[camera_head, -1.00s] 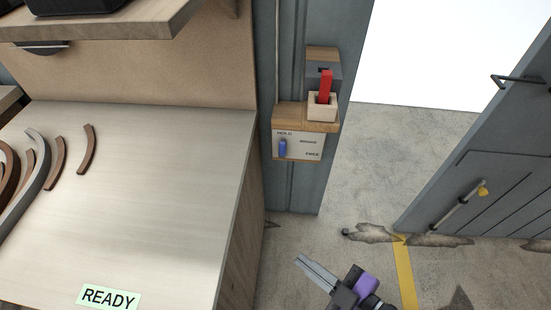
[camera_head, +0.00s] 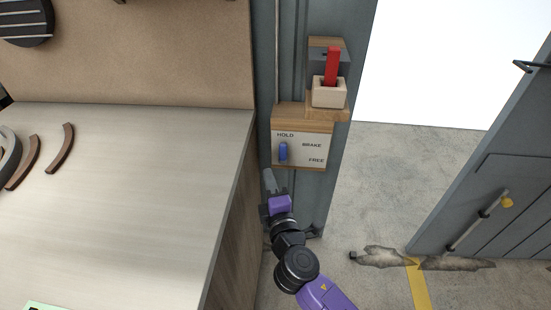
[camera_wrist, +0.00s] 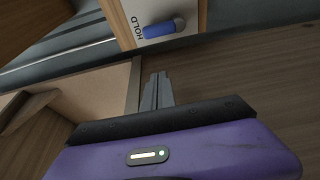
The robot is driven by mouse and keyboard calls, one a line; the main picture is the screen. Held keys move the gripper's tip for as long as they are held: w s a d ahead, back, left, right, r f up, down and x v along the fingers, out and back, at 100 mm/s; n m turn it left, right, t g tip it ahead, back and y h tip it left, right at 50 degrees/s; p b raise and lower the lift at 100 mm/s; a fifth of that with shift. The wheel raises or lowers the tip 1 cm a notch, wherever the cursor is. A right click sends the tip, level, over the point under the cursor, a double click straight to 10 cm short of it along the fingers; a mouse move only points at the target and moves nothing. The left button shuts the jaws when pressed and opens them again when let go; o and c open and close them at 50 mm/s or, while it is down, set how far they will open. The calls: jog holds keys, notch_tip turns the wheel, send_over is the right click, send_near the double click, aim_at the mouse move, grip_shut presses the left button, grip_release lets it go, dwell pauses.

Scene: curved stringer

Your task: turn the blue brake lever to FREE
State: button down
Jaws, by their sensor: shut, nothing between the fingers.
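The blue brake lever (camera_head: 283,151) stands upright on a white panel (camera_head: 314,147) under the word HOLD. The panel also reads BRAKE at the right and FREE at the lower right. My gripper (camera_head: 268,174) is shut and empty, with its fingertips just below and slightly left of the lever in the head view. In the wrist view the lever (camera_wrist: 160,29) lies sideways near the top, beyond my gripper's closed fingertips (camera_wrist: 156,76). A gap shows between fingertips and lever there. I see no contact.
Above the panel a wooden shelf holds a pale block with a red lever (camera_head: 332,66). A workbench (camera_head: 120,200) with curved brown pieces (camera_head: 60,149) is at the left, its edge close to my arm. A grey door (camera_head: 490,170) stands at the right. Open floor lies between.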

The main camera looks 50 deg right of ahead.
aim_at(283, 152)
jog(key=shift+w, duration=0.1)
jog(key=x, duration=1)
jog(key=shift+s+d+p, duration=0.4)
jog(key=shift+s+d, duration=0.2)
jog(key=shift+s, duration=0.25)
jog(key=shift+s+d+p, duration=0.35)
jog(key=shift+s+d, duration=0.2)
jog(key=shift+s, duration=0.3)
